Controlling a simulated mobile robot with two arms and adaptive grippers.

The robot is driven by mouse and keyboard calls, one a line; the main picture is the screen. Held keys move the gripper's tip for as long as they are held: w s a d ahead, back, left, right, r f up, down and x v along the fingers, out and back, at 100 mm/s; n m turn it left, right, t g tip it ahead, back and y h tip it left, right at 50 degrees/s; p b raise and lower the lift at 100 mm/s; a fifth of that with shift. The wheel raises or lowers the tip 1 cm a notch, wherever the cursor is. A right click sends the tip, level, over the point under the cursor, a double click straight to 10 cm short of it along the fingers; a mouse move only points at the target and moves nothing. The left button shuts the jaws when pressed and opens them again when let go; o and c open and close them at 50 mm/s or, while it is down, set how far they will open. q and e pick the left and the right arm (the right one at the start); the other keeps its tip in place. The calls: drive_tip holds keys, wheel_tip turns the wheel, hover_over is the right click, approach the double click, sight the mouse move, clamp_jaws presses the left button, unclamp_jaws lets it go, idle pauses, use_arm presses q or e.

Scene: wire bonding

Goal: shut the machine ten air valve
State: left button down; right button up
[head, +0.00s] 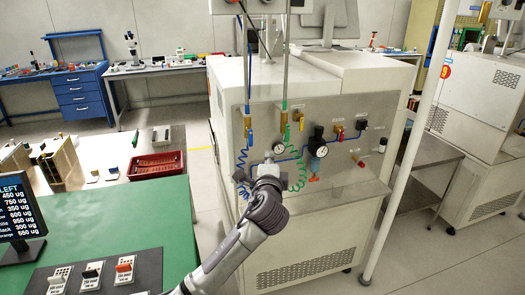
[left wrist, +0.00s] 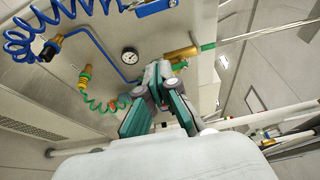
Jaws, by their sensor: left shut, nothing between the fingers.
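A beige machine (head: 310,215) stands in the middle of the head view, with a grey air panel (head: 345,108) on its front. My left gripper (head: 268,162) is shut and empty, in front of the panel's lower left, below the gauge (head: 279,149). In the left wrist view its fingers (left wrist: 163,80) are together beside a brass fitting (left wrist: 180,53). Contact cannot be told.
Blue coiled hose (left wrist: 50,25) and green coiled hose (left wrist: 100,104) hang near my left gripper. A dark regulator (head: 317,146) sits right of the gauge. A white pole (head: 407,150) stands at right. A green bench (head: 120,215) with a red crate (head: 155,165) is at left.

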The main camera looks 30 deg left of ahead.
sight(250, 138)
use_arm(q)
drive_tip(key=p+x, duration=0.2)
drive_tip(key=x, duration=0.8)
drive_tip(key=s+a+p, duration=0.1)
drive_tip(key=s, duration=0.1)
drive_tip(key=s+a+p, duration=0.1)
drive_tip(key=shift+s+a, duration=0.2)
drive_tip(key=shift+s, duration=0.2)
drive_tip(key=shift+w, duration=0.1)
